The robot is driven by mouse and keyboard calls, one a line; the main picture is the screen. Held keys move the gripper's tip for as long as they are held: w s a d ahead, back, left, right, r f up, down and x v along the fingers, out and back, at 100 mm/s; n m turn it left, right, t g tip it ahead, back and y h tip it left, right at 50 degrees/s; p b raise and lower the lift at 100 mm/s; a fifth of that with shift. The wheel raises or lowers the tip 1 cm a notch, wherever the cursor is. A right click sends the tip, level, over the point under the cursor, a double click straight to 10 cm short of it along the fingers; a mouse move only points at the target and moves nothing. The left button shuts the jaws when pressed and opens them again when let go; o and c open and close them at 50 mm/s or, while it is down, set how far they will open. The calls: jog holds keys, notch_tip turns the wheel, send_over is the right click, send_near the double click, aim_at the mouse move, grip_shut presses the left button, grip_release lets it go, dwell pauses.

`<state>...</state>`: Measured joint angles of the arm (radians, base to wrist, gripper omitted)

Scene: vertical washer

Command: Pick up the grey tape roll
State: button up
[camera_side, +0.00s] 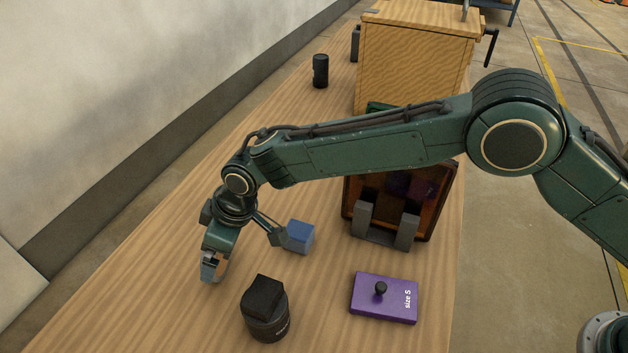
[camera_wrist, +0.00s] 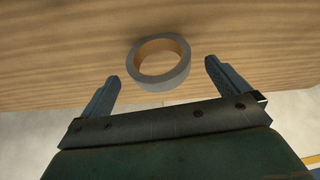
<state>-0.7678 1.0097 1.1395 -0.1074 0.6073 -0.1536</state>
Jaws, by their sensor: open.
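The grey tape roll (camera_wrist: 167,82) shows in the wrist view, a grey ring with a brown inner core on the wooden table. My gripper (camera_wrist: 162,71) is open, with one finger on either side of the roll in the picture. There are visible gaps between both fingers and the roll, and nothing is held. In the side view my gripper (camera_side: 213,268) points down low over the table's left part. The roll is largely hidden there by my gripper, and I cannot tell its outline.
A black cylindrical object (camera_side: 265,318) stands in front of my gripper. A blue block (camera_side: 300,236) is to its right. A purple box marked "size S" (camera_side: 384,298) and a grey stand (camera_side: 385,235) with a dark orange panel are farther right. A wooden box (camera_side: 415,60) stands behind.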

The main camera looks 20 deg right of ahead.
aim_at(220, 267)
jog(key=shift+f, duration=0.15)
jog(key=shift+x, duration=2.55)
jog(key=shift+w, duration=0.15)
jog(key=c, duration=0.9)
notch_tip(220, 267, up, 20)
